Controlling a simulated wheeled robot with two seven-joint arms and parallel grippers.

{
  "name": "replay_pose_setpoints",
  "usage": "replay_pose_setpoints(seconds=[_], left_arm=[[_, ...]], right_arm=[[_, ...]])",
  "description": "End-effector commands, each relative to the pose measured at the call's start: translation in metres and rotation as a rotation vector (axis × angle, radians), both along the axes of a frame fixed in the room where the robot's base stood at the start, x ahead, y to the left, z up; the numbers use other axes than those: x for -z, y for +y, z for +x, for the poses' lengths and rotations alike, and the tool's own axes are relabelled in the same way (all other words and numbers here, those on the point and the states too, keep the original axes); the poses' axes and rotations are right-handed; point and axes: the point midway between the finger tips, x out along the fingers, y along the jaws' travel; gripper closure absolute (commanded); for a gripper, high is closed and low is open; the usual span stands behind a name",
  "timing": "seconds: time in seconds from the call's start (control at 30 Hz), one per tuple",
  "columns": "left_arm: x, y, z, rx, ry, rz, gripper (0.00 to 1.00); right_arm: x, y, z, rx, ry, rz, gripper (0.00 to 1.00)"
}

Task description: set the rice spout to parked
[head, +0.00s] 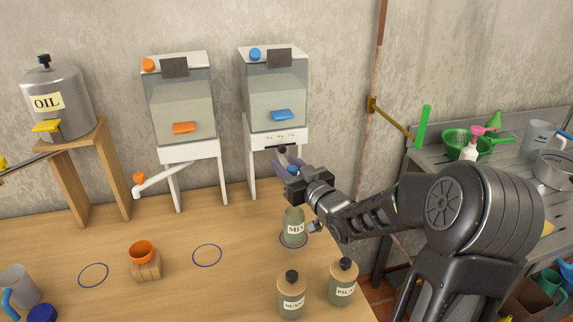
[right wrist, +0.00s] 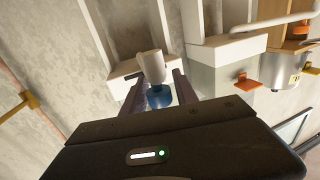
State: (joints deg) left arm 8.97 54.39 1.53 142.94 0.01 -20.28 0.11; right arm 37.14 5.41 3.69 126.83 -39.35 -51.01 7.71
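No label reading rice is legible. The blue-marked dispenser (head: 277,95) stands against the wall, with small unreadable marks on its white base. In the right wrist view its white spout (right wrist: 151,66) and blue knob (right wrist: 158,97) show between my right gripper's fingers. My right gripper (head: 287,163) is just below that dispenser's front. Its fingers are parted on either side of the knob; I cannot tell whether they touch it. The orange-marked dispenser (head: 182,100) is to the left, its white spout (head: 165,181) with an orange knob pointing left. My left gripper is not in view.
An oil tank (head: 55,100) is far left, a sink counter right.

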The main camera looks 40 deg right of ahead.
Motion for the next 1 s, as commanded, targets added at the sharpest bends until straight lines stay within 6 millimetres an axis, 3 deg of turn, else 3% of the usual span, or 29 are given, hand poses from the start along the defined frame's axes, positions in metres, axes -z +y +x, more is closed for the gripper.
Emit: replay_pose_setpoints(seconds=[0.4,1.0], left_arm=[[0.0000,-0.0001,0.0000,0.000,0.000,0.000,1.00],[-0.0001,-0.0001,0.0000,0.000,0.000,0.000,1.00]], right_arm=[[-0.0001,-0.0001,-0.0002,0.000,0.000,0.000,1.00],[-0.0001,-0.0002,-0.0003,0.000,0.000,0.000,1.00]])
